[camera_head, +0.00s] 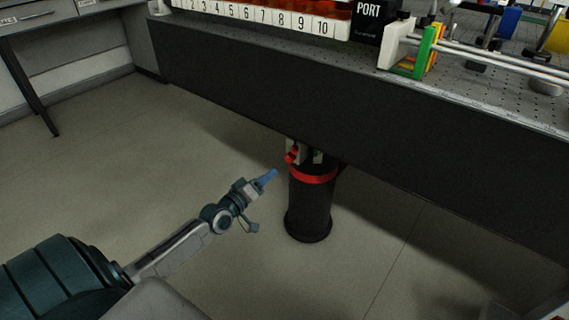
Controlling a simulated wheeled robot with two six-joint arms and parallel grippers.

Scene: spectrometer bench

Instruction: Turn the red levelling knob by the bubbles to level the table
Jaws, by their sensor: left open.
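The red levelling knob (292,155) sits at the top left of a black leg (311,205) with a red band, just under the table edge. Small pale fittings show beside the knob, partly in the table's shadow. I cannot make out any bubbles in them. My left gripper (267,178) has blue fingertips and is open and empty. In the picture it is a little below and left of the knob, apart from it, pointing up and right towards the leg. My right gripper is not in view.
The optical table (330,100) has a deep dark side that overhangs the leg. On it stand a numbered white rack (250,14), a black PORT box (375,22) and colored optics on rails. A drawer bench (40,15) stands at the back left. The floor around the leg is clear.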

